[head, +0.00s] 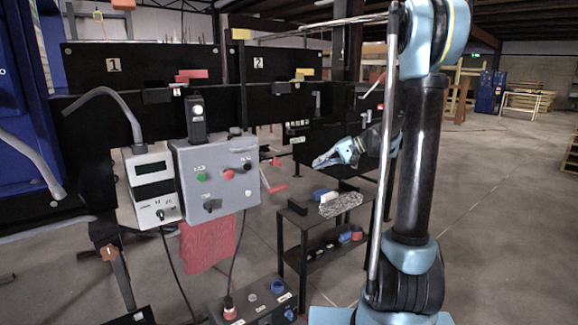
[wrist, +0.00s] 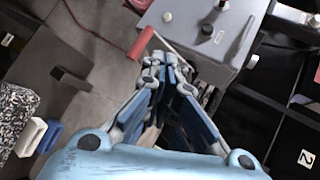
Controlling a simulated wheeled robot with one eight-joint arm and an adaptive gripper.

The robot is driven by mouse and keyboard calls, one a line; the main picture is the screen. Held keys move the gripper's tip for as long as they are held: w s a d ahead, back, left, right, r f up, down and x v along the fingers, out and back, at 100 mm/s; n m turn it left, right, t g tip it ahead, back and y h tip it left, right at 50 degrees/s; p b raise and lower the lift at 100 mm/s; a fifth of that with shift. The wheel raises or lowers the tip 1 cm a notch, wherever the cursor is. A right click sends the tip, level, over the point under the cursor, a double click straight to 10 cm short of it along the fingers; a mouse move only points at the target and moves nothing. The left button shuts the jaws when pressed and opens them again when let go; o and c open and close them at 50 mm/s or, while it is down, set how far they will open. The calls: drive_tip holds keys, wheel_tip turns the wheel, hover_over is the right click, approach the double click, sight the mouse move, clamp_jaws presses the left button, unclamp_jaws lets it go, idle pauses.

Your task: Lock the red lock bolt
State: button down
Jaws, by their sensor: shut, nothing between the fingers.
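A red piece (head: 193,75) sits on the black frame at the lower right of panel 1 in the head view; it may be the red lock bolt, but it is too small to tell its position. My gripper (head: 317,163) is right of the grey control box and well away from that piece. In the wrist view my gripper (wrist: 160,65) has its fingers together and holds nothing. A red crank handle (head: 273,188) sticks out from the box's right side; its red grip (wrist: 141,43) lies just beyond the fingertips in the wrist view, apparently apart from them.
The grey control box (head: 184,160) carries a green and a red button. A yellow piece (head: 303,73) sits by panel 2. A black shelf cart (head: 292,222) with blue and speckled items stands below my gripper. Open floor lies to the right.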

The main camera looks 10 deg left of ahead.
drive_tip(key=w+f+y, duration=0.2)
drive_tip(key=w+y, duration=0.1)
drive_tip(key=w, duration=0.4)
drive_tip(key=w+f+y, duration=0.2)
drive_tip(key=w, duration=0.5)
drive_tip(key=shift+w+a+f+y, duration=0.2)
drive_tip(key=shift+w+f+y, duration=0.1)
drive_tip(key=shift+y, duration=0.1)
approach(272, 164)
drive_tip(key=w+a, duration=0.2)
drive_tip(key=shift+s+a+r, duration=0.15)
drive_tip(key=shift+a+r, duration=0.1)
drive_tip(key=shift+r, duration=0.1)
